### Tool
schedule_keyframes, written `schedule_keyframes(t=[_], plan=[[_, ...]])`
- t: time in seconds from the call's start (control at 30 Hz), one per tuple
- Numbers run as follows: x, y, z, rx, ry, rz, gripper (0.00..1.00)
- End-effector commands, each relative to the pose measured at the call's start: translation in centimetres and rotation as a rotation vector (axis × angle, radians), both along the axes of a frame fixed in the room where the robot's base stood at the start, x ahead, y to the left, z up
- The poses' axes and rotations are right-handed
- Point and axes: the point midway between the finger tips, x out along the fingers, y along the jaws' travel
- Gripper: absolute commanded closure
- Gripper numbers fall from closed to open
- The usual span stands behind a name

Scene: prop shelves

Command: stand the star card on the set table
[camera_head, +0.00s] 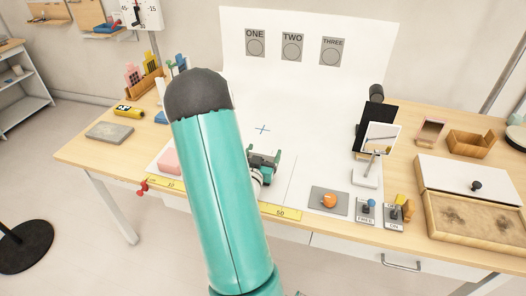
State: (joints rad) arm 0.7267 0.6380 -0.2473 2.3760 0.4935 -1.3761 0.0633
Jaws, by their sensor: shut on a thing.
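The set table is a long wooden table (90,150) with a white backdrop sheet (300,95) curving up at its back. A small blue cross (262,129) is marked on the sheet. My gripper (264,158) is low over the white surface, just in front of the cross, with its dark green fingers showing. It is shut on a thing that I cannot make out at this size. I cannot pick out a star on any card. My teal arm hides part of the table to the left of the gripper.
A pink block (169,160) lies left of my arm. A yellow ruler strip (281,212) runs along the front edge. An orange knob (329,200), small levers, a black panel (374,128), a white-faced panel (383,137) and a wooden box (471,143) stand to the right.

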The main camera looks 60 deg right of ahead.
Motion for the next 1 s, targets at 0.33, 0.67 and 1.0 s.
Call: schedule_keyframes(t=[0.33,0.67,1.0], plan=[[-0.02,0.23,-0.29,-0.001,0.0,0.001,0.55],[0.02,0.13,-0.3,0.0,0.0,0.001,0.0],[0.26,-0.08,-0.03,0.0,0.0,0.002,0.0]])
